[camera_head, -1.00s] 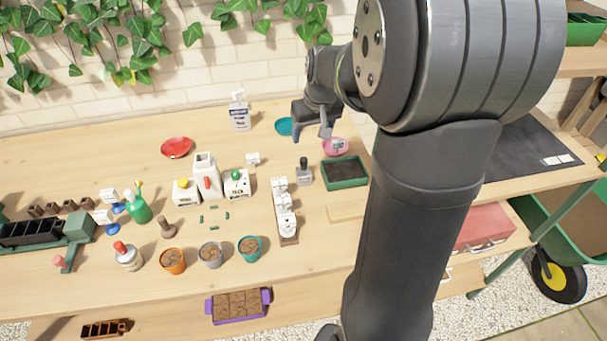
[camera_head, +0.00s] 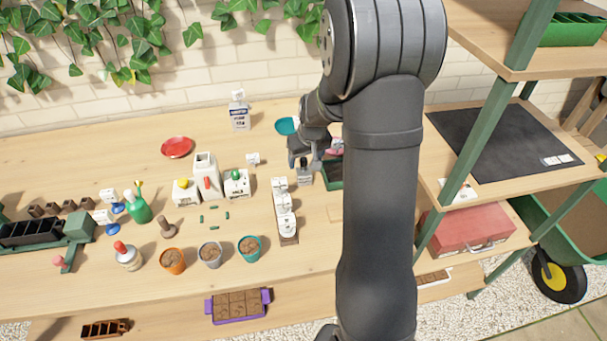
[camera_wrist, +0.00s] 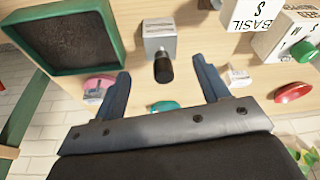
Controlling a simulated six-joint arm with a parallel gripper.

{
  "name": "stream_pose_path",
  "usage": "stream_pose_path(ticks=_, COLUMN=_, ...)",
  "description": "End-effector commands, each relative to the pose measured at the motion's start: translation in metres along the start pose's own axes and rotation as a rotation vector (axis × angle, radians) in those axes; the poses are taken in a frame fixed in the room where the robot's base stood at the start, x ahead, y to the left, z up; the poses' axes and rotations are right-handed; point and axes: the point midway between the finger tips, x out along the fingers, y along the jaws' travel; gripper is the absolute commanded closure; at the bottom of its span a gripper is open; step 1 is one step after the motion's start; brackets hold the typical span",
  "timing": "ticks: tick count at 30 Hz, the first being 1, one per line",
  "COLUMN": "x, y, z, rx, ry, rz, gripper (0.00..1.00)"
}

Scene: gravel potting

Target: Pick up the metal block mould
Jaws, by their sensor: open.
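The metal block mould (camera_head: 304,178) is a small grey block with a black upright handle. It stands on the bench just left of the green-rimmed tray. In the wrist view the mould (camera_wrist: 159,42) lies ahead of my gripper (camera_wrist: 163,76), with its black handle pointing back between the two finger lines. My gripper (camera_head: 304,163) is open and empty. In the head view it is at the mould, overlapping its handle. I cannot tell whether the fingers touch it.
The green-rimmed tray (camera_head: 332,182) of dark soil is close on the right, partly hidden by my arm. White label blocks (camera_head: 285,215) stand in front left. White boxes (camera_head: 237,184) stand further left. A teal saucer (camera_head: 286,126) lies behind. A shelf post (camera_head: 490,125) rises at right.

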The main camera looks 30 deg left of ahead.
Motion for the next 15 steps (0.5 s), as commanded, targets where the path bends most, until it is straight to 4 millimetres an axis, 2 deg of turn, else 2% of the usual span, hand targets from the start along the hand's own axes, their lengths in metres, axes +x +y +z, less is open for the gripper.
stream_pose_path(ticks=7, x=0.034, y=-0.002, z=-0.004, rx=0.000, ry=-0.002, rz=0.000, gripper=0.32)
stream_pose_path(ticks=15, x=0.043, y=-0.002, z=-0.004, rx=0.000, ry=-0.001, rz=0.000, gripper=0.32)
